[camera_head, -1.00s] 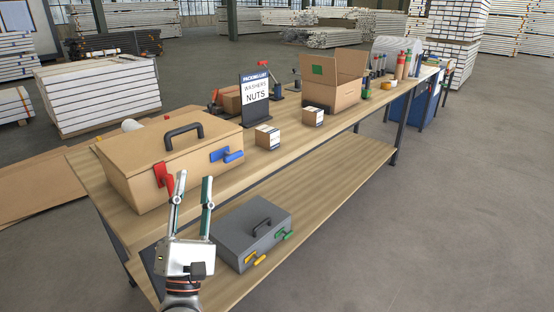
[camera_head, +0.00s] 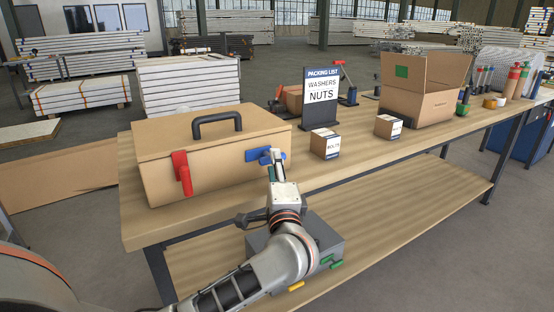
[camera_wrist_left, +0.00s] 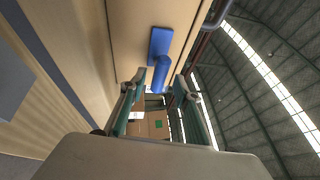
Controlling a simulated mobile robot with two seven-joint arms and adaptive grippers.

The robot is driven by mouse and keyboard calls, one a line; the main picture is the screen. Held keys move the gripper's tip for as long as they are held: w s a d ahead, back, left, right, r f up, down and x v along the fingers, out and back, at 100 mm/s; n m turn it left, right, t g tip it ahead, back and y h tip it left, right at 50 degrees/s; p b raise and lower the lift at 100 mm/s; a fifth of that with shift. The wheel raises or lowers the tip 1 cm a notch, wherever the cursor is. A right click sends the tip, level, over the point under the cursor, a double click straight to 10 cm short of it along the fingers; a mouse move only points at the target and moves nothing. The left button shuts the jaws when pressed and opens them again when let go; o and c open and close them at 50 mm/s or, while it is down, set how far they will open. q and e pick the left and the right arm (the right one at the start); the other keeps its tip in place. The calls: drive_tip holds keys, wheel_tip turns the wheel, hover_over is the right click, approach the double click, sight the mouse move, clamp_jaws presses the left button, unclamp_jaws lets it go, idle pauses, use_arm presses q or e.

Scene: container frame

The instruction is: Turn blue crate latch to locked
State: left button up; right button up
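The tan crate (camera_head: 200,175) with a black top handle stands on the workbench. Its blue latch (camera_head: 257,154) is on the front face, right of the red latch (camera_head: 182,172). My left gripper (camera_head: 277,159) is at the blue latch and covers part of its handle. In the left wrist view the blue latch (camera_wrist_left: 161,42) is upper centre, its handle reaching between the fingertips of my open left gripper (camera_wrist_left: 160,82). I cannot tell whether a finger touches it. My right gripper is not in view.
A grey case (camera_head: 325,244) with green and yellow latches sits on the lower shelf, partly behind my left arm. A packing list sign (camera_head: 321,98), small boxes (camera_head: 325,144) and an open carton (camera_head: 424,88) stand to the right on the workbench (camera_head: 360,160).

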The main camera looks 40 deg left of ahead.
use_arm(q)
drive_tip(key=shift+x, duration=1.65)
drive_tip(key=shift+f, duration=0.1)
clamp_jaws()
